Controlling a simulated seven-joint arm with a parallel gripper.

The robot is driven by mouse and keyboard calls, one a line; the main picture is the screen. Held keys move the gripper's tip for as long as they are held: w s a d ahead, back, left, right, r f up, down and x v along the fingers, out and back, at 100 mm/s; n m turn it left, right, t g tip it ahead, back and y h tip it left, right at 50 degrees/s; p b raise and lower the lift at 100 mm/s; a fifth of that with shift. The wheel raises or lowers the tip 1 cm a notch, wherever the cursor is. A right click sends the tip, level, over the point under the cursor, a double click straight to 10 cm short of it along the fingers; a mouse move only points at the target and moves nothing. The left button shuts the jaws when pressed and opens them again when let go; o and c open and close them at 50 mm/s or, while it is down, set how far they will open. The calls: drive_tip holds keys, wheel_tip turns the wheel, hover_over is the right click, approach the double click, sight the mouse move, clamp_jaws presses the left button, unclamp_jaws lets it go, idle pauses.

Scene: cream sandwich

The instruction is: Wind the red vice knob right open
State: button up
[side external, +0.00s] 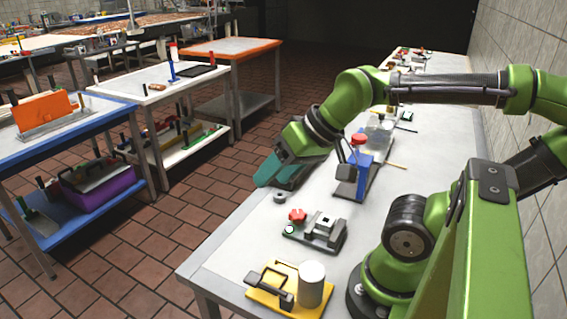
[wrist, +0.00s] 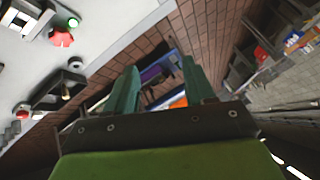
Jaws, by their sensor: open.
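A red knob (side external: 297,215) sits at the left end of a low grey fixture (side external: 325,231) on the bench, beside a green button (side external: 290,230). The fixture looks like the vice, though its jaws are too small to read. The red knob (wrist: 61,39) and green button (wrist: 73,22) also show at the upper left of the wrist view. My gripper (side external: 268,180) is above the bench's left edge, up and left of the knob and apart from it. Its teal fingers (wrist: 158,78) are open and empty, facing out over the floor.
A blue stand with a red top (side external: 359,160) is on the bench right of my gripper. A small grey ring (side external: 279,197) lies near the knob. The bench's front left corner is clear.

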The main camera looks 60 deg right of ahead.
drive_tip(key=w+d+f+m+g+h, duration=0.1)
drive_tip(key=w+d+f+m+g, duration=0.1)
drive_tip(key=d, duration=0.4)
drive_tip(key=shift+w+d+f+g, duration=0.3)
drive_tip(key=shift+w+f, duration=0.1)
drive_tip(key=shift+w, duration=0.1)
drive_tip(key=m+g+h, duration=0.1)
drive_tip(key=m+g, duration=0.2)
drive_tip(key=g, duration=0.2)
hover_over(297, 212)
wheel_tip(297, 212, down, 2)
wheel_tip(297, 212, down, 16)
drive_tip(key=shift+f, duration=0.25)
drive_tip(key=shift+c, duration=0.4)
drive_tip(key=c, duration=0.7)
drive_tip(key=shift+n, duration=0.3)
